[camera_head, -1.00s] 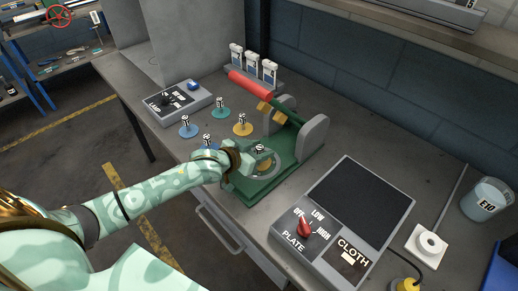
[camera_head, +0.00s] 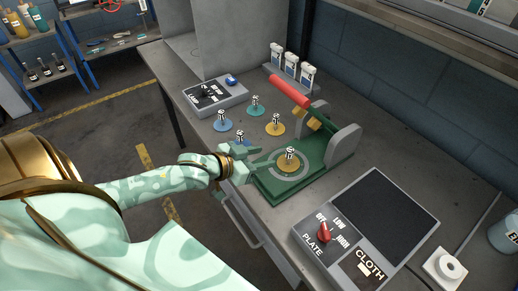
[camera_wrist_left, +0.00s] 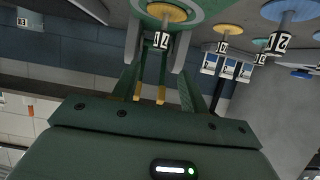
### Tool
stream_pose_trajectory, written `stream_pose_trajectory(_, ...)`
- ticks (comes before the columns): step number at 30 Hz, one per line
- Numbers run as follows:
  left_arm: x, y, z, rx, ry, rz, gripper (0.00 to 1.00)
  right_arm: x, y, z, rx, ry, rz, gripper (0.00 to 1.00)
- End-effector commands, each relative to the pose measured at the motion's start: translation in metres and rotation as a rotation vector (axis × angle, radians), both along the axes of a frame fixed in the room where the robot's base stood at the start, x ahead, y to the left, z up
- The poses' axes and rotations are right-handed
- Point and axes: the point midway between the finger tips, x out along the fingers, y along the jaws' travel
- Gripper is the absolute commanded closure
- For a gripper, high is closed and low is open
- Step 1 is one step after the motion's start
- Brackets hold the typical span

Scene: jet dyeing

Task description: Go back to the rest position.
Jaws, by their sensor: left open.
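My left gripper (camera_head: 264,158) is open and empty at the near-left edge of the green press base (camera_head: 262,188). A yellow disc with a labelled upright peg (camera_head: 290,160) sits in the ring on that base, just right of my fingertips and apart from them. In the left wrist view, the open fingers (camera_wrist_left: 160,85) point up toward the disc (camera_wrist_left: 166,12) and its peg. My left arm reaches in from the left. My right gripper is not in view.
Several pegged discs, one yellow (camera_head: 274,128), stand behind the gripper; a blue one (camera_head: 240,138) is close to it. The press has a red handle (camera_head: 290,91). A plate control box (camera_head: 325,258) stands at front right. Floor is clear left of the bench (camera_head: 170,62).

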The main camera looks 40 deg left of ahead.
Motion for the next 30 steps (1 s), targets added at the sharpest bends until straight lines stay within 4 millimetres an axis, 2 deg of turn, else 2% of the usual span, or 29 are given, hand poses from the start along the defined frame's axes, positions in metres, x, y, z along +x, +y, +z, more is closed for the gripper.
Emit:
stream_pose_trajectory(10, 0.0, 0.0, -0.001, 0.002, 0.002, 0.0, 0.56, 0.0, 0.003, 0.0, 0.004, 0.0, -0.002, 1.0)
stream_pose_trajectory(14, -0.012, -0.012, -0.008, 0.072, 0.022, 0.0, 0.56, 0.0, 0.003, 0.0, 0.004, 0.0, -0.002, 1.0)
stream_pose_trajectory(17, -0.032, -0.027, -0.018, 0.223, 0.065, 0.008, 0.56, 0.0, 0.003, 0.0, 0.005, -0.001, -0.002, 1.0)
stream_pose_trajectory(20, -0.055, -0.032, -0.021, 0.396, 0.124, 0.028, 0.56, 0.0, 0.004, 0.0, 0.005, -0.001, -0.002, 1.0)
stream_pose_trajectory(25, -0.093, -0.022, -0.019, 0.64, 0.251, 0.072, 0.56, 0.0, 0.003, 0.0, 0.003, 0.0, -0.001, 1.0)
stream_pose_trajectory(30, -0.133, -0.004, -0.01, 0.829, 0.406, 0.112, 0.56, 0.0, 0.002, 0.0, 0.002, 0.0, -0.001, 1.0)
